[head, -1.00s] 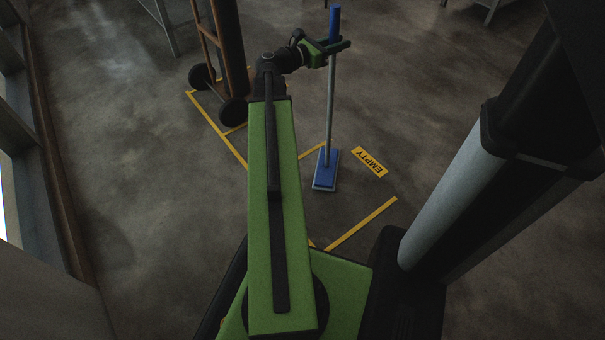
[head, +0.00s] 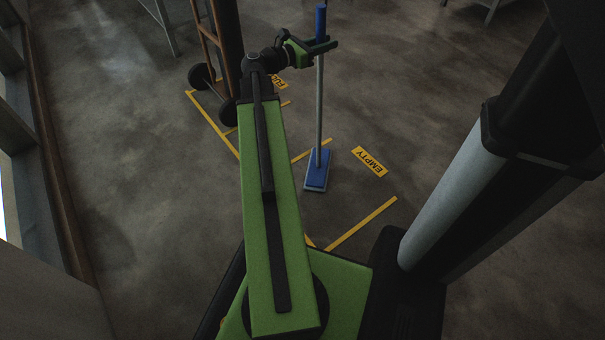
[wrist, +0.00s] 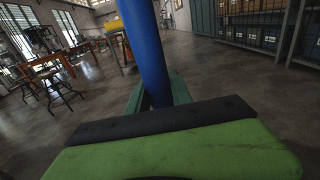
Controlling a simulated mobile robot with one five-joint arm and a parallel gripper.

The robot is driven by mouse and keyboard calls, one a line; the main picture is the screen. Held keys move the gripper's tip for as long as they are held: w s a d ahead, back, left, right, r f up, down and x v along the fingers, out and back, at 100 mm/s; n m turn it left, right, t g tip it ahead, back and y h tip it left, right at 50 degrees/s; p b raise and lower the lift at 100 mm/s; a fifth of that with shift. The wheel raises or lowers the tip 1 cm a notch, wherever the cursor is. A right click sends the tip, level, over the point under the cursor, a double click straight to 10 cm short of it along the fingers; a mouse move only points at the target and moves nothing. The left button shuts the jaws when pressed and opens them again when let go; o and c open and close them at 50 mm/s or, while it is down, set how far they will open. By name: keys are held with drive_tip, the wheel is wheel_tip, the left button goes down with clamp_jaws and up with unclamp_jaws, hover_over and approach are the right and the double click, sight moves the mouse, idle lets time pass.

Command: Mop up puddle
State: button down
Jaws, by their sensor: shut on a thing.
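A mop with a blue grip (head: 320,22), a thin grey pole and a flat blue head (head: 317,172) stands nearly upright right of my arm. My gripper (head: 320,46) is shut on the upper part of the mop, just below the top of its blue grip. In the wrist view the blue handle (wrist: 146,50) runs up between the green fingers. The mop head is low over the floor; I cannot tell if it touches. A darker, faintly edged patch (head: 100,235) on the floor at the left may be the puddle, but this is unclear.
Yellow floor lines and an EMPTY label (head: 369,162) lie near the mop head. A hand truck (head: 214,60) with black wheels stands at the upper left. A wall with windows (head: 20,130) edges the left side. Open floor lies beyond and right of the mop.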

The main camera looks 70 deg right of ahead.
drive_tip(key=w+a, duration=0.3)
drive_tip(key=w, duration=0.4)
drive_tip(key=w+a, duration=0.3)
drive_tip(key=w, duration=0.5)
drive_tip(key=shift+f, duration=0.2)
drive_tip(key=shift+s, duration=0.1)
drive_tip(key=s+d, duration=0.4)
drive_tip(key=s, duration=0.6)
drive_tip(key=shift+r, duration=0.15)
drive_tip(key=w+a+r+p, duration=0.2)
drive_tip(key=w+a, duration=0.1)
drive_tip(key=w, duration=0.6)
drive_tip(key=w+a+r+p, duration=0.2)
drive_tip(key=w+a+r, duration=0.1)
drive_tip(key=w, duration=0.6)
drive_tip(key=shift+w+a+p, duration=0.3)
drive_tip(key=shift+a+p, duration=0.1)
drive_tip(key=shift+a, duration=0.2)
